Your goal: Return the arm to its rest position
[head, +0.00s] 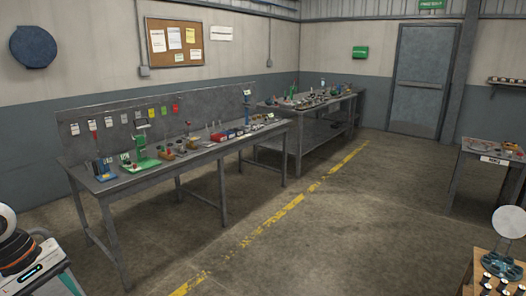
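Neither of my grippers shows in the head view, and no fingertips are visible. I cannot tell the pose of either arm from this frame. A white, orange and dark rounded device (20,250) is cut off at the lower left edge; I cannot tell what it is.
A long grey workbench (165,178) with small tools stands at the left, and a second bench (325,130) stands behind it. A side table (490,158) and a disc-topped device (505,240) are at the right. Open floor (330,225) with a yellow line (275,217) lies between.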

